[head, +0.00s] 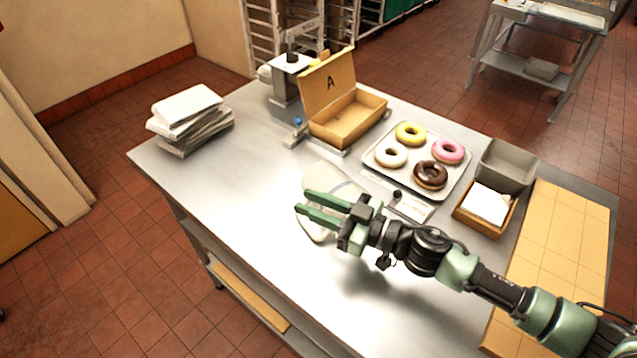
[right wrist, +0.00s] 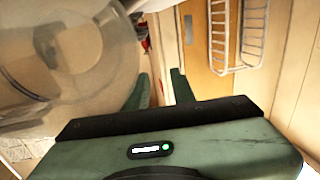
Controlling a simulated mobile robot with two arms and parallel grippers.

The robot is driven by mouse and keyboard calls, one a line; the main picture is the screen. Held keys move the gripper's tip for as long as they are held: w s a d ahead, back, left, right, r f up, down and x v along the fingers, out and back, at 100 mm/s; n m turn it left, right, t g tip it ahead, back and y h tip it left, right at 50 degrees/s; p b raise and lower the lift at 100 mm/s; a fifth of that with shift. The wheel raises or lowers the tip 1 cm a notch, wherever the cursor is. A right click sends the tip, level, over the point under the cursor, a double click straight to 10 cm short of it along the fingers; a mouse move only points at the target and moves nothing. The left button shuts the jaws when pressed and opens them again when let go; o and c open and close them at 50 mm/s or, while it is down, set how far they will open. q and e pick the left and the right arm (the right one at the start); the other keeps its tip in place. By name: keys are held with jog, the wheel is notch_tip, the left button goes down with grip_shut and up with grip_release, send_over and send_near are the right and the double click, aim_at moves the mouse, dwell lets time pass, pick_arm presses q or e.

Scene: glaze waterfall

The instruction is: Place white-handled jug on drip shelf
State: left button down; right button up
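My right gripper (head: 303,201) reaches in from the right above the steel table, its two green fingers apart with nothing seen between them. A pale, rounded, partly see-through object (head: 330,180) is behind and below the fingers; the gripper hides part of it, and I cannot tell whether it is the jug. In the right wrist view, a large clear rounded vessel (right wrist: 70,65) fills the left side, beside the open fingers (right wrist: 160,88). I cannot make out a white handle on it. I cannot identify the drip shelf with certainty. My left gripper is not in view.
On the table (head: 250,225) are an open box marked A (head: 345,118), a tray (head: 457,183) with several doughnuts, a grey bin (head: 508,165), a wooden box with white sheets (head: 487,205) and a stack of white bundles (head: 187,118). The table's front left is clear.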

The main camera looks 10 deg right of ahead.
jog(key=p+x, duration=0.1)
jog(key=x, duration=0.3)
jog(key=shift+w+a, duration=0.15)
grip_shut()
jog(key=shift+c, duration=2.4)
grip_release()
jog(key=o, duration=0.5)
